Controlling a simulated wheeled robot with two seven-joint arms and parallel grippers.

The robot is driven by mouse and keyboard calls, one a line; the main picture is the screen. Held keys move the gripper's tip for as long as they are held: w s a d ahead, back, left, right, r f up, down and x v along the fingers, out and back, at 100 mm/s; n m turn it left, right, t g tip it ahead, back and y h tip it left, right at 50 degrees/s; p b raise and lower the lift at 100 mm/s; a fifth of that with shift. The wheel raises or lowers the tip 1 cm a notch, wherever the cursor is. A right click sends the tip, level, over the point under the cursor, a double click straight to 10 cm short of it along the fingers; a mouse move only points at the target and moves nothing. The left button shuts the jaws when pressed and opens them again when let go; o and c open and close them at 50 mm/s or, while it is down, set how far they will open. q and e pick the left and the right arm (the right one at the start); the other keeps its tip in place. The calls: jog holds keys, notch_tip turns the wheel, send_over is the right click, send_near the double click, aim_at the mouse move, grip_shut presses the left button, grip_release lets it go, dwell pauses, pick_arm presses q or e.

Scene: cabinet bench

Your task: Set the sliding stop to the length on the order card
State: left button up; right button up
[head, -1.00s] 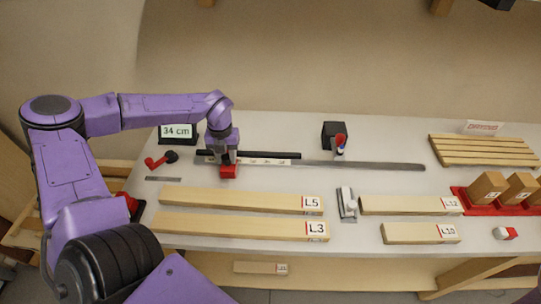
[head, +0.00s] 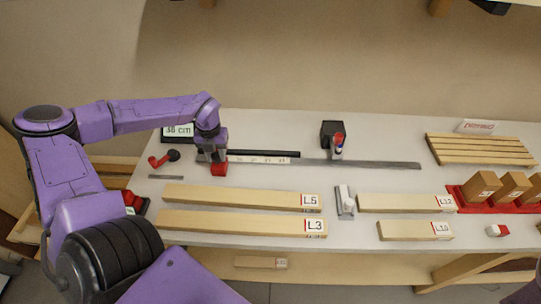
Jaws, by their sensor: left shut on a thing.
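The red sliding stop (head: 219,169) sits at the left part of a long grey rail (head: 375,164) with a white scale strip (head: 262,160). My left gripper (head: 214,158) points down and is shut on the stop; its fingers hide part of it. A small dark-framed display (head: 178,131) behind the rail reads 38 cm, its top partly covered by my arm. I cannot make out an order card. My right gripper is out of view.
A red crank-like handle (head: 160,160) lies left of the rail. Boards marked L5 (head: 240,197) and L3 (head: 240,223) lie in front. A black holder (head: 331,132) stands behind the rail. A slatted rack (head: 480,149) and red tray (head: 459,196) are at right.

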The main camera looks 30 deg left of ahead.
pick_arm(q)
jog(key=shift+s+a+r, duration=0.1)
jog(key=shift+s+a, duration=0.2)
jog(key=shift+a, duration=0.2)
jog(key=shift+s+a, duration=0.25)
jog(key=shift+a, duration=0.25)
jog(key=o, duration=0.8)
jog(key=shift+o, duration=0.2)
notch_tip(320, 180, up, 9)
